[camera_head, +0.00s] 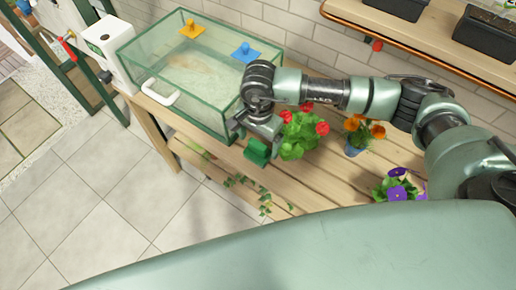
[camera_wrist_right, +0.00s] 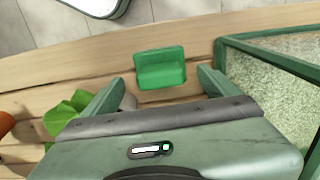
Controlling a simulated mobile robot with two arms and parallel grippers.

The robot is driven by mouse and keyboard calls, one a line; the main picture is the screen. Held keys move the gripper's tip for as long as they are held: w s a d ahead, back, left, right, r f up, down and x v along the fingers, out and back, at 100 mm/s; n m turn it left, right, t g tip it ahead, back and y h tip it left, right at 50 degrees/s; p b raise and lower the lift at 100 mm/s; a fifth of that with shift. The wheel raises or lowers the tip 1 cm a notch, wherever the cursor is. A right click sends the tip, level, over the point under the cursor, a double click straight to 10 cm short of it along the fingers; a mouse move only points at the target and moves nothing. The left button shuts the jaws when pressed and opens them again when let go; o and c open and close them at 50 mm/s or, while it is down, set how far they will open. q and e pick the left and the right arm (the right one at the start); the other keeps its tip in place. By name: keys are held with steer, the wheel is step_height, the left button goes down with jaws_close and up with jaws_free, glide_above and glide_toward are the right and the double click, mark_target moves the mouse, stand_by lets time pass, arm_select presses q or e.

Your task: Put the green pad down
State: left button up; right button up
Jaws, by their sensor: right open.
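The green pad (camera_head: 257,152) is near the front edge of the wooden bench, just right of the glass tank. In the right wrist view the green pad (camera_wrist_right: 160,66) appears to rest on the bench planks, in front of the gap between my fingers. My right gripper (camera_head: 254,135) is directly over the pad in the head view. Its jaws (camera_wrist_right: 162,82) are open, one finger to each side of the pad, with visible space between pad and fingers. My left gripper is not in view.
A red-flowered plant (camera_head: 298,140) is close on the other side. Orange (camera_head: 358,133) and purple (camera_head: 397,187) flowers stand further right.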

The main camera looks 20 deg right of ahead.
steer(key=shift+s+r+b, duration=0.1)
steer(key=shift+r+b, duration=0.2)
steer(key=shift+r, duration=1.5)
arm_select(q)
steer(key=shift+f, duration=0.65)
